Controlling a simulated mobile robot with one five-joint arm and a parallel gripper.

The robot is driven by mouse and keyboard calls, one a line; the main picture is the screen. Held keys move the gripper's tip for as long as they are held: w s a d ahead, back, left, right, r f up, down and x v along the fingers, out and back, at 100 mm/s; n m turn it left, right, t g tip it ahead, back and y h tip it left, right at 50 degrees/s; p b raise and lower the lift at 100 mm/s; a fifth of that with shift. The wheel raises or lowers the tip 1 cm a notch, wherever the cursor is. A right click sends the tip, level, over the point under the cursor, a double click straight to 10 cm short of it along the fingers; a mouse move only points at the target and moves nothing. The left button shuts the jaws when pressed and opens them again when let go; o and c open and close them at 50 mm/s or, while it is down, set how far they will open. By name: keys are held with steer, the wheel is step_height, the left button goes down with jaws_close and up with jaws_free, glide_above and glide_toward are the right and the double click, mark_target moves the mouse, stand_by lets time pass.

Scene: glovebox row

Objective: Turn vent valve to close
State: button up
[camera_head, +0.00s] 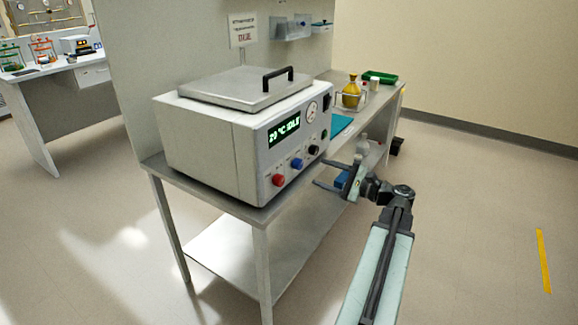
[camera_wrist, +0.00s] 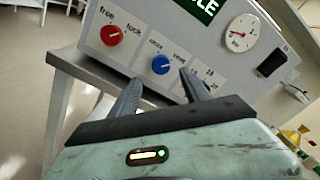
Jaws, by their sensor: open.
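A white box-shaped instrument (camera_head: 215,140) stands on a bench, with a row of knobs low on its front panel: a red knob (camera_head: 279,180), a blue knob (camera_head: 297,163) and a black knob (camera_head: 313,150). In the wrist view, the red knob (camera_wrist: 111,35) is marked "free" and "lock". The blue knob (camera_wrist: 160,64) has two blurred labels; I cannot firmly read which knob is the vent valve. My gripper (camera_head: 320,172) is open and empty, in front of the panel. In the wrist view, its fingertips (camera_wrist: 160,77) straddle the blue knob's line, apparently short of it. The third knob is largely hidden by the right finger.
The panel also has a lit display (camera_head: 284,129), a round gauge (camera_head: 312,111) and a dark switch (camera_wrist: 271,63). The bench (camera_head: 262,211) has a lower shelf. A yellow flask (camera_head: 351,93) and a green tray (camera_head: 380,77) stand farther back.

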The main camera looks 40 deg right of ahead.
mark_target(301, 165)
steer(key=shift+d, duration=0.15)
steer(key=x, duration=0.8)
jaws_close()
